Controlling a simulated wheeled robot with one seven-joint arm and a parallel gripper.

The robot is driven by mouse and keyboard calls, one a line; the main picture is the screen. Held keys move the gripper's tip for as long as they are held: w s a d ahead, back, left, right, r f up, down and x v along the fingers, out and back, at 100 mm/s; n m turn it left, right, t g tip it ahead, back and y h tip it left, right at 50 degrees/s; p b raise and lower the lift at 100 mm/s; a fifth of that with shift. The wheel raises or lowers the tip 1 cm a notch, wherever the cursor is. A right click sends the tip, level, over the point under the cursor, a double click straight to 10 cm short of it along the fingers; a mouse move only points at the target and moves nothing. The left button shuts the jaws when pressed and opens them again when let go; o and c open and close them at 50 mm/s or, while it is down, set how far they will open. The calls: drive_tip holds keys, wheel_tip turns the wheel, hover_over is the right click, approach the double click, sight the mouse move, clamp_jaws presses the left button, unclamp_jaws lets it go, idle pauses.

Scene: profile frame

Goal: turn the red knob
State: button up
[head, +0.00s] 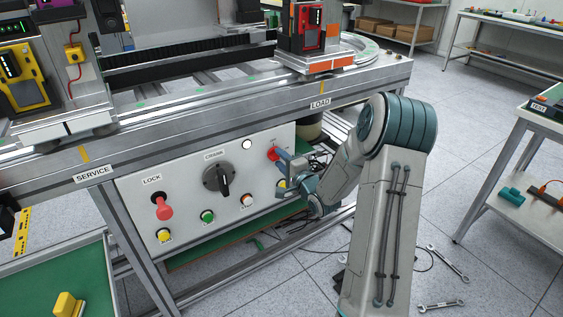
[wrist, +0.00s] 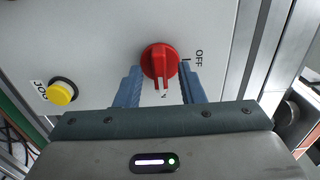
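The red knob (wrist: 158,58) is a round rotary switch with a raised grip bar and a white pointer mark, on the grey panel beside an "OFF" label. In the wrist view the bar points down toward my gripper (wrist: 161,76). My gripper is open, one blue finger on each side of the knob, with gaps to the bar. I cannot tell whether the fingertips touch the knob's rim. In the head view the red knob (head: 272,154) shows at the panel's right end, partly hidden by my gripper (head: 284,163).
The panel also bears a black selector (head: 218,180), a red LOCK control (head: 164,208) and several push buttons. A yellow JOG button (wrist: 61,94) lies left of the knob. The steel bench edge (head: 250,117) overhangs the panel. Tools (head: 447,262) lie on the floor.

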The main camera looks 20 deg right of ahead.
clamp_jaws()
drive_tip(key=shift+n+b, duration=0.3)
drive_tip(key=n+b, duration=0.2)
drive_tip(key=n, duration=0.1)
drive_tip(key=shift+f+n, duration=0.15)
drive_tip(key=shift+n, duration=0.25)
drive_tip(key=n+b, duration=0.3)
drive_tip(key=n, duration=0.1)
drive_tip(key=shift+n, duration=0.3)
drive_tip(key=n+b, duration=0.4)
drive_tip(key=n, duration=0.1)
drive_tip(key=shift+n+b, duration=1.5)
drive_tip(key=shift+n, duration=0.4)
